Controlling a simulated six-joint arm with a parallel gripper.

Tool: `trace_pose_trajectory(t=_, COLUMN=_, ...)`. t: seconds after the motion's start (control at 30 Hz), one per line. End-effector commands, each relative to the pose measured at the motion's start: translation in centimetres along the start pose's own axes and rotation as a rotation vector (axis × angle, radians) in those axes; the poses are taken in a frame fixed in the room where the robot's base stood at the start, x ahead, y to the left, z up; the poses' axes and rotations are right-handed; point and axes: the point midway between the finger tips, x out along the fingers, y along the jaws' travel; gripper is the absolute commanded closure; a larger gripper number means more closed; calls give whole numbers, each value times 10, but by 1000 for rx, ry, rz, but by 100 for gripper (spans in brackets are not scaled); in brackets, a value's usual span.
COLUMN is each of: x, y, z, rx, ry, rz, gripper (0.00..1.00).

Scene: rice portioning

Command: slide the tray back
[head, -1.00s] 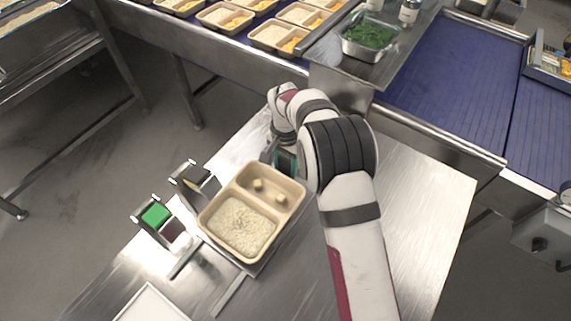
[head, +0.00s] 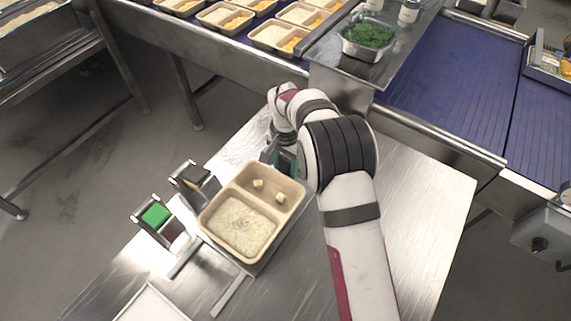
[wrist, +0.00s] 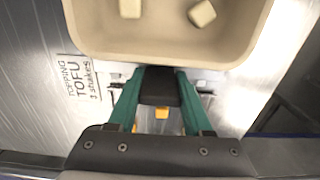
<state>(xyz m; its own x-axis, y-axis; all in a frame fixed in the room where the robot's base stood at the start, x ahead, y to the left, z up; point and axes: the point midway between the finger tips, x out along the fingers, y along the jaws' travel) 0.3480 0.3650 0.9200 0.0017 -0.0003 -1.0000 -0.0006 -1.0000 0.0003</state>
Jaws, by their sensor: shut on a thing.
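The tan two-compartment tray (head: 213,205) sits on a metal plate on the steel table in the head view. Its larger compartment holds rice (head: 240,227). Its other compartment holds two pale tofu cubes (head: 279,198). In the wrist view, the tray's near wall (wrist: 165,52) lies just ahead of my fingertips, with two cubes (wrist: 202,13) inside. My gripper (wrist: 158,85) has its green fingers closed on a dark block (wrist: 158,92) beside that wall. Whether the block is joined to the tray is hidden. In the head view my arm mostly covers the gripper.
A device with a green screen (head: 155,214) and another small device (head: 190,178) stand left of the tray. Printed "TOPPING TOFU" text (wrist: 82,82) lies beside the gripper. A ledge with a pan of greens (head: 368,36) stands behind. The table right of my arm (head: 430,200) is clear.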

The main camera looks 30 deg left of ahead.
Motion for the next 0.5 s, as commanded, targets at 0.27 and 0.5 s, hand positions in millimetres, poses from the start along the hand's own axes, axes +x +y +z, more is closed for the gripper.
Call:
trace_pose_trajectory(t=0.27, x=-2, y=0, z=31, rx=-2, ry=-4, rz=2, gripper=100)
trace_pose_trajectory(t=0.5, x=-1, y=0, z=92, rx=-4, ry=-3, rz=2, gripper=100)
